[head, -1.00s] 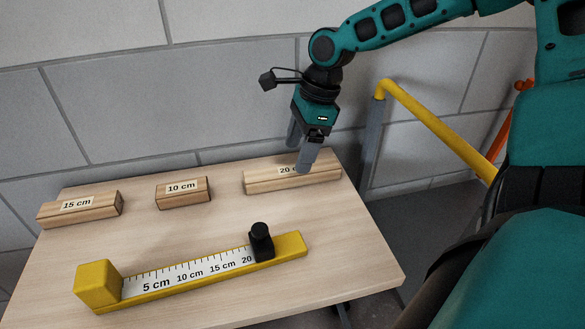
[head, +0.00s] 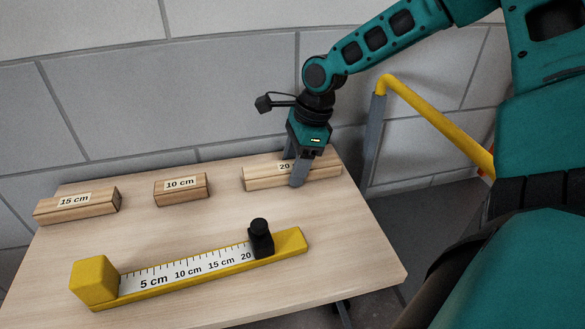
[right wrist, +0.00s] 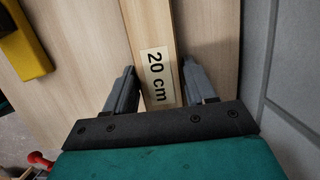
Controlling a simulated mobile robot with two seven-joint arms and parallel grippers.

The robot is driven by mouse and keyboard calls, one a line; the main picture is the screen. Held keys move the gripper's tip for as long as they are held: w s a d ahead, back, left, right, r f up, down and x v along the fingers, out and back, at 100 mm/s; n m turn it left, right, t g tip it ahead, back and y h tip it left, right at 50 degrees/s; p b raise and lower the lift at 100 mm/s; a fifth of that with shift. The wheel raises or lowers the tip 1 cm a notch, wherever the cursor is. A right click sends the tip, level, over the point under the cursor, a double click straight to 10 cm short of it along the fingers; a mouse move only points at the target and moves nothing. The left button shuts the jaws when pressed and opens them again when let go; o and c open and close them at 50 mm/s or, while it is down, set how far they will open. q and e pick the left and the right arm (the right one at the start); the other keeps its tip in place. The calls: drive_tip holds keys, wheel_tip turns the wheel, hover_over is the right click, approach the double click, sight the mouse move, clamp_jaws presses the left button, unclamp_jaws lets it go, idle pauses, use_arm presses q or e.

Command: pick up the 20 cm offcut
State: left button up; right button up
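The 20 cm offcut (head: 262,178) is a wooden batten piece with a white label, lying at the back right of the table in the head view. It also shows in the right wrist view (right wrist: 158,28), running between the fingers. My right gripper (head: 294,170) is lowered over it with one finger on its near side and the other behind it. In the right wrist view the fingers (right wrist: 157,75) stand apart on either side of the offcut, with gaps between them and the wood. My left gripper is not in view.
The 10 cm offcut (head: 181,190) and the 15 cm offcut (head: 77,206) lie to the left on the table (head: 200,228). A yellow measuring gauge (head: 190,278) with a black stop (head: 261,238) lies in front. A yellow rail (head: 430,115) stands right of the table.

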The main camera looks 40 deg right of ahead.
drive_tip(key=c, duration=0.7)
drive_tip(key=shift+r, duration=0.1)
